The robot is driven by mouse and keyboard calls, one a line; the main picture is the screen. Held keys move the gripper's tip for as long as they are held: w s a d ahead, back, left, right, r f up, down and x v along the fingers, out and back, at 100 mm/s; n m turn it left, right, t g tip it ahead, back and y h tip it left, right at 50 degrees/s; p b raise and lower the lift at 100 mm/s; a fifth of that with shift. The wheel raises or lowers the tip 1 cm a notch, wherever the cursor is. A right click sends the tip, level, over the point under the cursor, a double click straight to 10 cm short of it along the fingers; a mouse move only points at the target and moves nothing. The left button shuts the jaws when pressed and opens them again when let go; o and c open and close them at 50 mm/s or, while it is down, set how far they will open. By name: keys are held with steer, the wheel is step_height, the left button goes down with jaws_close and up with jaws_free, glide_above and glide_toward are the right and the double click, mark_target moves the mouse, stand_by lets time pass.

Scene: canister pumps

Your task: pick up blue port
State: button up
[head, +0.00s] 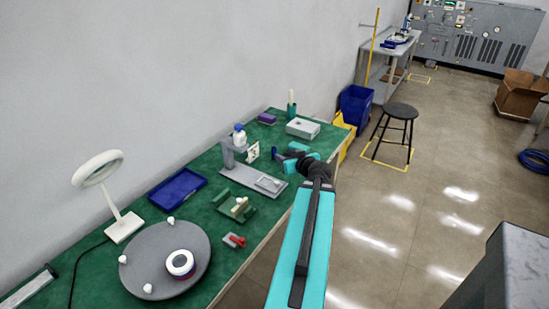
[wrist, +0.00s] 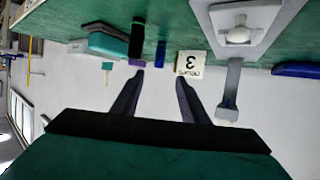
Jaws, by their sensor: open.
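A small upright dark-blue cylinder, which looks like the blue port (wrist: 160,53), stands on the green table beside a white card marked 3 (wrist: 191,64). In the wrist view, which is upside down, it shows between and beyond my fingertips. My gripper (wrist: 161,76) is open with nothing between its fingers. In the head view the dark-blue piece (head: 274,153) is just left of my gripper, near the card (head: 252,152). The gap between fingers and port cannot be judged exactly. Nothing appears to touch it.
A dark cylinder (wrist: 138,38) stands close beside the blue port. A grey plate with an upright post (head: 227,154) is nearby, with a white bottle (head: 239,137) behind. A grey-green box (head: 302,128) and purple block (head: 267,118) lie farther back.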

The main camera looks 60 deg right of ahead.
mark_target(275, 150)
steer(key=shift+w+d+f+b, duration=0.2)
steer(key=shift+f+b, duration=0.1)
steer(key=shift+b, duration=1.1)
steer(key=shift+w+d, duration=0.2)
steer(key=shift+w, duration=0.1)
steer(key=p+x, duration=0.1)
steer(key=x, duration=0.2)
steer(key=shift+w+d, duration=0.15)
steer(key=shift+d, duration=0.05)
steer(key=shift+x, duration=0.75)
steer(key=shift+f, duration=0.1)
steer(key=shift+w, duration=0.1)
steer(key=shift+p+x, duration=0.9)
steer(key=shift+x, duration=0.25)
steer(key=shift+p+x, duration=0.45)
steer(key=shift+x, duration=0.9)
